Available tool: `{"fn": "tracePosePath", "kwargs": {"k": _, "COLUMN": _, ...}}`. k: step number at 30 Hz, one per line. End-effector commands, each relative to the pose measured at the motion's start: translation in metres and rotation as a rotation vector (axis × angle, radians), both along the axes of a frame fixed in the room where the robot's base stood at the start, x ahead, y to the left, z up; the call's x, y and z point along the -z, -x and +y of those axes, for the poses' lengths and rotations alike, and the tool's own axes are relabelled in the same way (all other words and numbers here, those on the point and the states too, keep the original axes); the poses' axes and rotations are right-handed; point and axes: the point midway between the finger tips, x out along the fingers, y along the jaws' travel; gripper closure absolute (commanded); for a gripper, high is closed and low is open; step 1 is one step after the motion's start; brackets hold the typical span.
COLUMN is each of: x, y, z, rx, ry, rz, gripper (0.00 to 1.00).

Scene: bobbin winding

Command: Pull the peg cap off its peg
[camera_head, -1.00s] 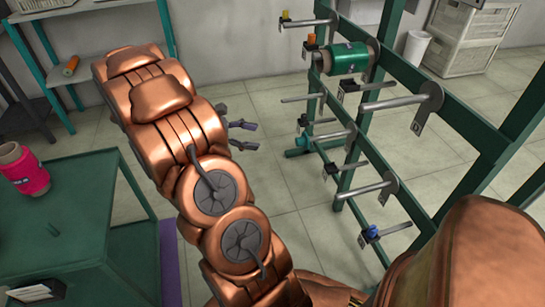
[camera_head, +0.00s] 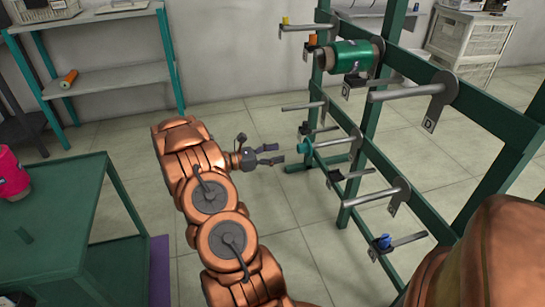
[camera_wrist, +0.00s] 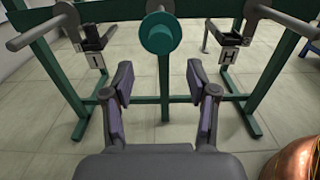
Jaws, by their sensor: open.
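A round teal peg cap (camera_head: 306,146) sits on the free end of a grey peg (camera_head: 333,142) on the green rack (camera_head: 366,110). In the wrist view the cap (camera_wrist: 159,33) faces me as a disc, centred beyond and above the gap between my fingers. My gripper (camera_head: 273,154) is open and empty, with its fingertips pointing at the cap from the left in the head view. A short gap lies between the fingertips and the cap. The wrist view shows both fingers (camera_wrist: 160,77) spread apart with nothing between them.
A green bobbin (camera_head: 353,57) hangs on an upper peg. Bare pegs stick out above and below the cap, and a blue piece (camera_head: 383,242) is on a lower holder. Labelled brackets "I" (camera_wrist: 97,61) and "H" (camera_wrist: 228,55) flank the cap. A green table (camera_head: 60,210) stands left.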

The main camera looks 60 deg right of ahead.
Motion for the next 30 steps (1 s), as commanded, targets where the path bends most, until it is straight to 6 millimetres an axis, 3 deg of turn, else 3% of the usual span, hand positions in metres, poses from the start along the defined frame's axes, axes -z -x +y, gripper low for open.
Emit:
{"fn": "tracePosePath", "kwargs": {"k": 18, "x": -0.002, "y": 0.048, "z": -0.042, "rx": 0.004, "ry": -0.001, "rz": 0.001, "gripper": 0.42}}
{"fn": "tracePosePath", "kwargs": {"k": 30, "x": 0.0, "y": 0.06, "z": -0.054, "rx": 0.0, "ry": 0.0, "rz": -0.001, "gripper": 0.42}}
